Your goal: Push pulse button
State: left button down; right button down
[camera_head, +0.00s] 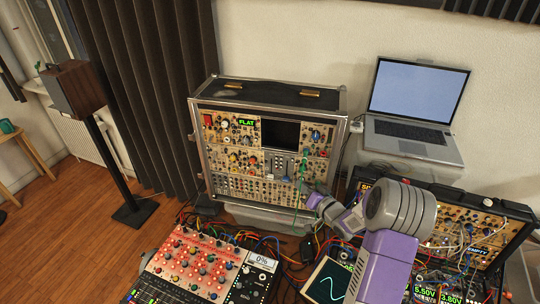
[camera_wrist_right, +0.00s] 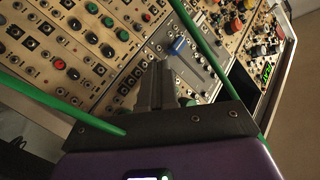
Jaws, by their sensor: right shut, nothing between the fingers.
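The tall synth case (camera_head: 193,150) stands at the centre in the head view. Its beige panel is full of knobs, jacks and small buttons. No label reading "pulse" can be made out, so I cannot tell which button it is. My right gripper (camera_head: 303,173) is at the lower right part of this panel. In the right wrist view its two fingers (camera_wrist_right: 160,77) are together and empty, pointing at the panel near a blue slider cap (camera_wrist_right: 177,46). I cannot tell whether the fingertips touch the panel. My left gripper is in neither view.
Green cables (camera_wrist_right: 52,102) run close past the right gripper. A red-lit mixer (camera_head: 190,262), a scope screen (camera_head: 328,284) and a second synth case (camera_head: 515,210) stand in front. A laptop (camera_head: 415,95) is at the back right.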

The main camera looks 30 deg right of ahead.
jog(key=shift+s, duration=0.1)
dwell(0.4)
jog(key=shift+s+a, duration=0.25)
jog(key=shift+s+a, duration=0.1)
jog(key=s+a+b, duration=0.1)
jog(key=s+a, duration=0.3)
jog(key=shift+s+b, duration=0.1)
jog(key=shift+b, duration=0.2)
